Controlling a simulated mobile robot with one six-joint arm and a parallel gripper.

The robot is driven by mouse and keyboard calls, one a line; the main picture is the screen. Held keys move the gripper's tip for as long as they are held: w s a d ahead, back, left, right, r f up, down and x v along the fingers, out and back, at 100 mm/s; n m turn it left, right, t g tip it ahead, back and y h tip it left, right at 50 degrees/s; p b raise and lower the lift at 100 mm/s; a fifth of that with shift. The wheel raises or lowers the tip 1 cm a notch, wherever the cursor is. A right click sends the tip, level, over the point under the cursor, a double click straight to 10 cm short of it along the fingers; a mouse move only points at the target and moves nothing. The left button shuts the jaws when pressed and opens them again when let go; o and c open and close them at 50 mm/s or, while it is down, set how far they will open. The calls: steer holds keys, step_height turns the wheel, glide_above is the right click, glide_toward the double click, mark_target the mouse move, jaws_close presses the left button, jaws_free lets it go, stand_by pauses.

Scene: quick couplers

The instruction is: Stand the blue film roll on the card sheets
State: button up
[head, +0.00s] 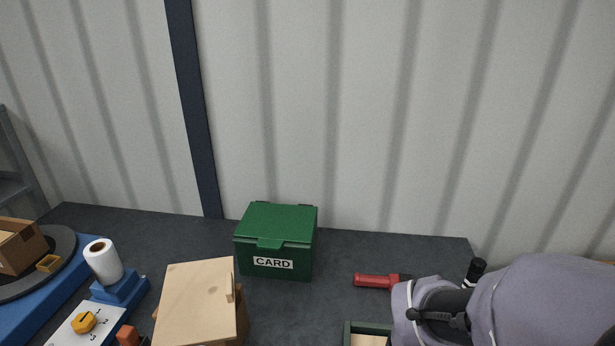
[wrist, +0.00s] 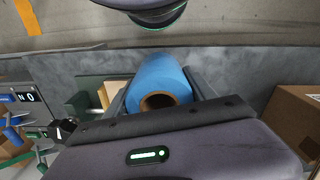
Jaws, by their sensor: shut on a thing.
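The blue film roll (wrist: 160,80) is in the wrist view, with one open end of its brown core facing the camera. My gripper (wrist: 163,92) is shut on the blue film roll, with dark fingers at its sides. In the head view the roll and the gripper's fingers are hidden; only my grey arm shows at the right. A green-rimmed tray (head: 347,334) with a pale surface inside is cut off at the bottom edge. A pale patch with green beside it (wrist: 116,88) shows left of the roll in the wrist view. I cannot tell whether these are the card sheets.
A green lidded box marked CARD (head: 275,242) stands at the back. A wooden box (head: 195,300) is left of it. A white roll (head: 103,262) stands on a blue stand at the left. A red-handled tool (head: 375,281) lies near my arm. A cardboard box (wrist: 292,118) is at right.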

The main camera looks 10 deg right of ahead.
steer(key=w+d, duration=0.2)
steer(key=w, duration=0.1)
steer(key=w+d+f, duration=0.1)
steer(key=w, duration=0.2)
steer(key=w+d, duration=0.2)
steer(key=w, duration=0.2)
steer(key=shift+w+d+f, duration=0.1)
steer(key=shift+d+f, duration=0.05)
steer(key=shift+d, duration=0.2)
steer(key=shift+w+d+f, duration=0.1)
steer(key=shift+f, duration=0.25)
steer(key=shift+f+b, duration=1.15)
steer(key=shift+f, duration=0.35)
steer(key=o, duration=1.8)
steer(key=shift+c, duration=0.2)
steer(key=shift+r, duration=0.2)
